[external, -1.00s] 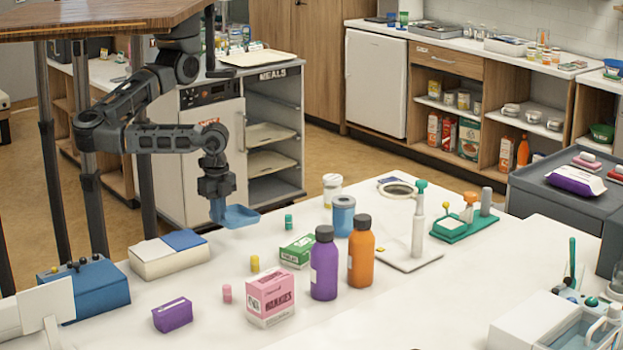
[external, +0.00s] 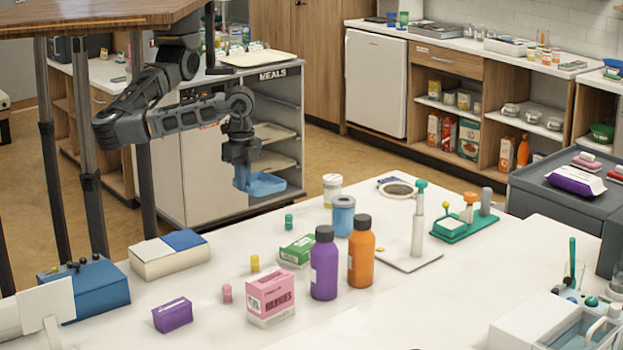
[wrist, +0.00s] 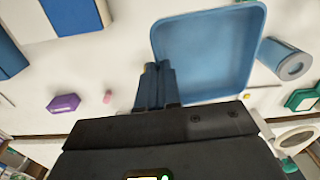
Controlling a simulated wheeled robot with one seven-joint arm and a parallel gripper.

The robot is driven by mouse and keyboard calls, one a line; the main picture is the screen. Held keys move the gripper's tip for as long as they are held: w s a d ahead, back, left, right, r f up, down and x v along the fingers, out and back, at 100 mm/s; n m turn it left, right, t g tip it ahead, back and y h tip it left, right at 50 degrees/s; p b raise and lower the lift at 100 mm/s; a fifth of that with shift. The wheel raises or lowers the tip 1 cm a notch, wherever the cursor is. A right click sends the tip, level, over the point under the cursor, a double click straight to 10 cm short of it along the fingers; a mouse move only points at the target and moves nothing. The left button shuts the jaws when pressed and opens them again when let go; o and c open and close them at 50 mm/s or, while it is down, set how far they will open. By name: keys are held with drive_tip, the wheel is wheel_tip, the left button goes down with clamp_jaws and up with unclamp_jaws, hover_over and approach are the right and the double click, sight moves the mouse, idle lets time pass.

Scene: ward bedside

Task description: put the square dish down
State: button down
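The square dish (external: 266,185) is blue and shallow with rounded corners. My gripper (external: 243,180) points down and is shut on the dish's left side. The dish is in the air, above the far edge of the white table (external: 225,255). In the wrist view the dish (wrist: 208,50) fills the upper middle, empty. The gripper's fingers (wrist: 153,75) are at its lower left edge there, and their exact contact is partly hidden.
Near the dish stand a teal-capped vial (external: 288,222), a blue jar (external: 343,216) and a white tub (external: 332,189). A green box (external: 297,250) and purple (external: 324,268) and orange (external: 361,255) bottles stand nearer.

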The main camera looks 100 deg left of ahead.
drive_tip(key=w+a+r+p, duration=0.1)
drive_tip(key=w+a+p, duration=0.15)
drive_tip(key=w, duration=0.65)
drive_tip(key=w+a+r+p, duration=0.15)
drive_tip(key=w+a, duration=0.25)
drive_tip(key=w, duration=0.5)
drive_tip(key=w+a+r+p, duration=0.1)
drive_tip(key=w+a+r, duration=0.15)
drive_tip(key=w, duration=0.65)
drive_tip(key=w+a+f+p, duration=0.1)
drive_tip(key=w+a+f, duration=0.25)
drive_tip(key=a, duration=0.35)
drive_tip(key=w+a+f+p, duration=0.1)
drive_tip(key=w+a+f, duration=0.1)
drive_tip(key=a+f, duration=0.3)
drive_tip(key=shift+m+y, duration=0.3)
drive_tip(key=shift+m, duration=0.1)
drive_tip(key=f, duration=0.6)
drive_tip(key=a+f, duration=0.1)
drive_tip(key=f, duration=0.2)
drive_tip(key=shift+w+f, duration=0.1)
drive_tip(key=shift+f, duration=0.1)
drive_tip(key=shift+t, duration=0.3)
drive_tip(key=shift+f+p, duration=0.4)
drive_tip(key=shift+f, duration=1.95)
drive_tip(key=shift+f, duration=0.15)
drive_tip(key=c, duration=1.3)
unclamp_jaws()
drive_tip(key=shift+c, duration=0.2)
